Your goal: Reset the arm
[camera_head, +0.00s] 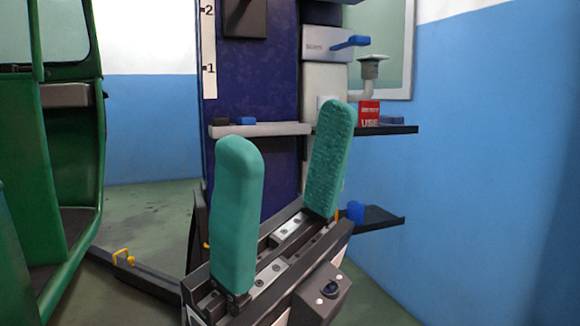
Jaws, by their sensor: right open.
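My right gripper (289,128) fills the lower middle of the head view. Its two teal padded fingers point up and stand wide apart, with nothing between them. The bare rail of its body shows between the finger bases. It touches nothing that I can see, and it hides part of the lift column's lower end. My left gripper is out of view. The dark blue lift column (250,90) stands behind my right gripper, with a white numbered scale (209,50) along its left edge. The green rickshaw (70,150) stands at the far left, cut off by the frame.
A grey box with a blue lever (350,42) is on the column's right. A shelf (400,129) below holds a red box (369,112). A lower dark shelf (385,218) sits near the gripper. A dark lift arm (150,281) lies low at left. A blue wall (490,150) closes the right.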

